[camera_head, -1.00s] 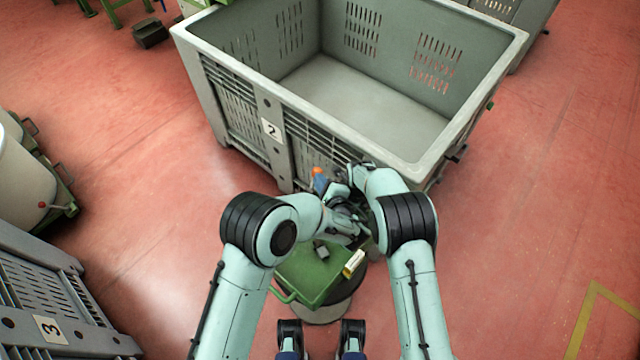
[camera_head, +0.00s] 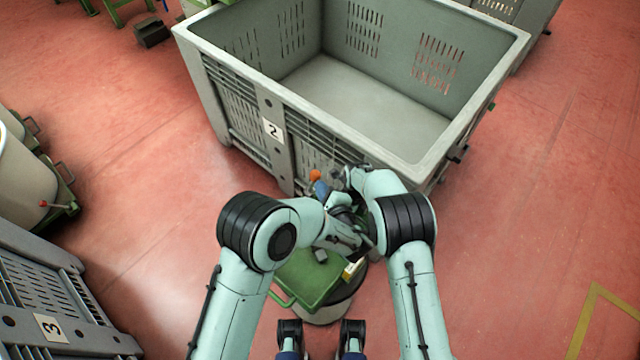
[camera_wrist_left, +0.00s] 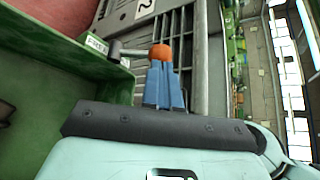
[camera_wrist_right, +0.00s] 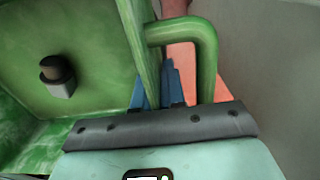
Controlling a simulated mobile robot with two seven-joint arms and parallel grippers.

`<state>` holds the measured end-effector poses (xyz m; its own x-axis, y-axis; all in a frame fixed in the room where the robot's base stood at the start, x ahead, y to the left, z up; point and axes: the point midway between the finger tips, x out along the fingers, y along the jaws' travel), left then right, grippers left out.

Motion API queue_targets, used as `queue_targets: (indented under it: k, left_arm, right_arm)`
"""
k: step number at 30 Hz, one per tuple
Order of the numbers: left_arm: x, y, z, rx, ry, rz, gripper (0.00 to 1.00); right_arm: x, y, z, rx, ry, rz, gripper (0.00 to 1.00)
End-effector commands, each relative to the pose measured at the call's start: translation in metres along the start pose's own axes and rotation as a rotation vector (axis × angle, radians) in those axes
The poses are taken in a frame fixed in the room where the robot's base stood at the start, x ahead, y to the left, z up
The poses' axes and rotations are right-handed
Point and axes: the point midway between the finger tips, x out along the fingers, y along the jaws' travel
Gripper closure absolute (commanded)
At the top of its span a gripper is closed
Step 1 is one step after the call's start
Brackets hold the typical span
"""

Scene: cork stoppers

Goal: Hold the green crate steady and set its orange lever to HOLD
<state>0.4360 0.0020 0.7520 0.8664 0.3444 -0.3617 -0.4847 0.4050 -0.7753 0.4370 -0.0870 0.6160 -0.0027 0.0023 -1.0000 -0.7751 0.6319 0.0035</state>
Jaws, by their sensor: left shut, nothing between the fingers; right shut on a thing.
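The green crate (camera_head: 308,278) sits on a round grey stand below my forearms. Its orange lever knob (camera_head: 315,174) shows beyond my left gripper (camera_head: 321,187). In the left wrist view, the knob (camera_wrist_left: 160,52) is right at the tips of my shut blue fingers (camera_wrist_left: 162,68), with a grey rod running left from it to the crate's wall. Whether they touch I cannot tell. A small pale label (camera_wrist_left: 97,44) by the rod is too small to read.
A large grey bin (camera_head: 222,78) marked 2 stands close behind the crate and lever. Another grey bin (camera_head: 20,285) marked 3 is at the lower left. A dark knob (camera_wrist_right: 57,75) sits inside the crate. Red floor is clear at right.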

Motion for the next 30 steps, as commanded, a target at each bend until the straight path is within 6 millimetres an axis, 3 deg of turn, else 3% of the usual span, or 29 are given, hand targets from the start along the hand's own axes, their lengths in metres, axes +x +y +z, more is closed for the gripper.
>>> queue_targets:
  k: [9,15,28,30]
  left_arm:
    - [-0.075,-0.007,-0.002,0.002,0.004,-0.005,1.00]
    - [-0.106,-0.009,-0.002,0.000,0.003,-0.003,1.00]
    - [-0.118,-0.010,-0.001,0.000,-0.001,-0.001,1.00]
    - [-0.118,-0.010,-0.001,0.000,-0.001,-0.001,1.00]
  right_arm:
    - [0.002,-0.001,-0.004,0.005,0.008,0.001,1.00]
    - [0.002,-0.003,-0.004,0.007,0.008,-0.001,1.00]
    - [0.001,-0.004,-0.004,0.008,0.006,-0.003,1.00]
    - [0.001,-0.004,-0.004,0.008,0.005,-0.003,0.71]
